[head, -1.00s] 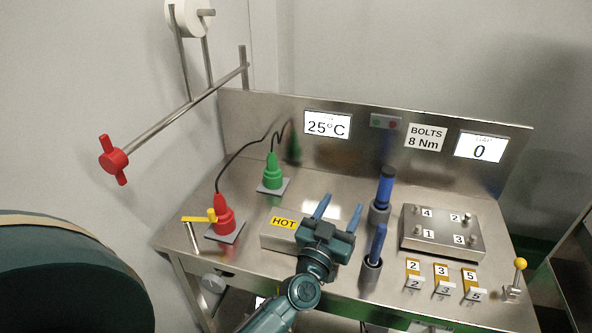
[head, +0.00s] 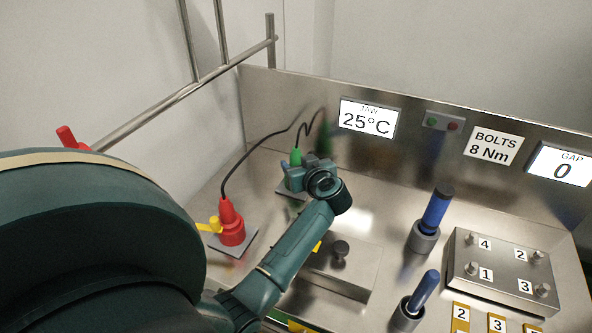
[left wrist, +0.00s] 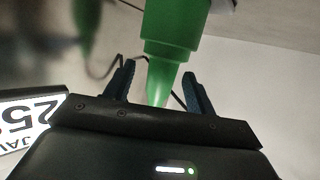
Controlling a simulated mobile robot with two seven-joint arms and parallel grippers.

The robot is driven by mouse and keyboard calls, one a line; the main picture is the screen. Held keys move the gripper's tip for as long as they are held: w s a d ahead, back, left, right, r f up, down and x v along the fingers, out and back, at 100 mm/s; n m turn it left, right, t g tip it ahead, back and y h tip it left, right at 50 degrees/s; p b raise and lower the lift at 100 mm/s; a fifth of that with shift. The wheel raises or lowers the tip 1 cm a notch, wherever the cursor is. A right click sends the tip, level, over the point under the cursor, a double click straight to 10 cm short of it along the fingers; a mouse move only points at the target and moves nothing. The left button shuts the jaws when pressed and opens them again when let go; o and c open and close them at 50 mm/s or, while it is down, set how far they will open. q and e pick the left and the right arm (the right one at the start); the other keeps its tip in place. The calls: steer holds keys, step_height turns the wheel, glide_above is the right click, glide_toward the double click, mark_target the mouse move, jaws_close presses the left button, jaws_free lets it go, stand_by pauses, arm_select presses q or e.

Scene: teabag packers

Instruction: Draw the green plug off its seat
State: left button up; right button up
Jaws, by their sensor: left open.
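The green plug (head: 296,158) stands on its grey seat plate (head: 284,190) at the back left of the steel bench, with a black cable at its top. My left gripper (head: 302,168) is at the plug and hides most of it in the head view. In the left wrist view the green plug (left wrist: 172,40) shows large, its narrow end between the two open blue fingers of my left gripper (left wrist: 158,92). Gaps show between the plug and both fingers. My right gripper is in neither view.
A red plug (head: 231,222) with a yellow lever (head: 208,225) stands on a plate left of my arm. A box with a dark knob (head: 340,250) lies below my arm. Blue-handled tools (head: 436,208) stand in holders at right. The back panel (head: 270,100) rises behind.

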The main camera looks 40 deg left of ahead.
arm_select(q)
steer(key=x, duration=0.3)
steer(key=shift+w+a, duration=0.1)
steer(key=shift+a, duration=0.25)
steer(key=c, duration=1.1)
steer(key=shift+r, duration=0.1)
step_height(320, 180, up, 10)
steer(key=p, duration=0.3)
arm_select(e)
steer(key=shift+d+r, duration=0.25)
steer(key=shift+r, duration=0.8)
arm_select(q)
steer(key=shift+d, duration=0.1)
